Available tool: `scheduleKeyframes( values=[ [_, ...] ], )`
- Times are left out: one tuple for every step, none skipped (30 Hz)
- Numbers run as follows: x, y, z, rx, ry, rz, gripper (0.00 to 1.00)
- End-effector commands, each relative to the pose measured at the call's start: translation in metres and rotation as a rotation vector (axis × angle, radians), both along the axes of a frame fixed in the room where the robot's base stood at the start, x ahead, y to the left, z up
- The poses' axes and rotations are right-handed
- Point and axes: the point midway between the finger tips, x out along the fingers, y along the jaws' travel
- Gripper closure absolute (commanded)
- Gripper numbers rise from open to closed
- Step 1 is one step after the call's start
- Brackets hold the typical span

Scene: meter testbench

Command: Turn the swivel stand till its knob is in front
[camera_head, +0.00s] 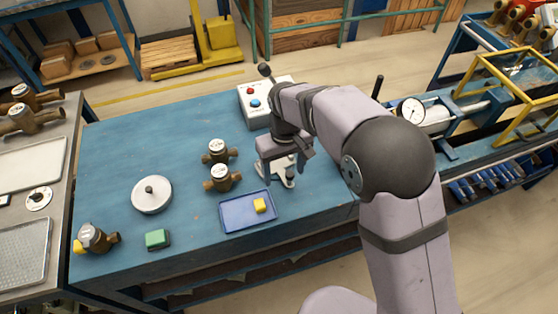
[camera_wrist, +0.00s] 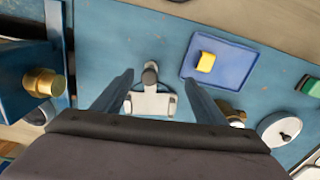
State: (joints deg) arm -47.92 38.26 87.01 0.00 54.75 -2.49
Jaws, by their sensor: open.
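A small white stand (camera_head: 289,181) is on the blue bench under my gripper (camera_head: 284,168), partly hidden by it in the head view. In the wrist view the white stand (camera_wrist: 150,104) has a broad white plate and a narrow arm ending in a dark grey knob (camera_wrist: 150,74). There the knob lies on the side toward the bench's front edge. My gripper (camera_wrist: 162,78) is open, its fingers pointing down on either side of the stand in the picture. Nothing shows between the fingers but the stand; I cannot tell whether they touch it.
A blue tray (camera_head: 235,222) with a yellow block (camera_head: 260,205) sits in front-left. Brass meters (camera_head: 221,178) stand left, with a white round disc (camera_head: 151,196) and a green block (camera_head: 158,239) farther left. A button box (camera_head: 255,103) stands behind.

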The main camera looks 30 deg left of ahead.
Motion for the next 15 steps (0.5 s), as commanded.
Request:
scheduleKeyframes(
  values=[
    [0.0, 0.0, 0.0, 0.0, 0.0, 0.0, 0.34],
    [0.0, 0.0, 0.0, 0.0, 0.0, 0.0, 0.34],
    [0.0, 0.0, 0.0, 0.0, 0.0, 0.0, 0.34],
    [0.0, 0.0, 0.0, 0.0, 0.0, 0.0, 0.34],
    [0.0, 0.0, 0.0, 0.0, 0.0, 0.0, 0.34],
    [0.0, 0.0, 0.0, 0.0, 0.0, 0.0, 0.34],
    [0.0, 0.0, 0.0, 0.0, 0.0, 0.0, 0.34],
    [0.0, 0.0, 0.001, 0.0, 0.0, 0.0, 0.34],
    [0.0, 0.0, 0.002, 0.0, 0.0, 0.0, 0.34],
    [0.0, 0.0, 0.002, 0.001, -0.001, 0.0, 0.34],
    [0.0, 0.0, 0.004, 0.001, -0.001, 0.0, 0.34],
    [0.0, 0.0, 0.005, 0.001, -0.001, 0.0, 0.34],
    [0.0, 0.0, 0.007, 0.001, -0.001, 0.0, 0.34],
    [0.0, 0.0, 0.009, 0.001, -0.001, 0.0, 0.34],
    [0.0, 0.0, 0.012, 0.001, -0.001, 0.0, 0.34]
  ],
)
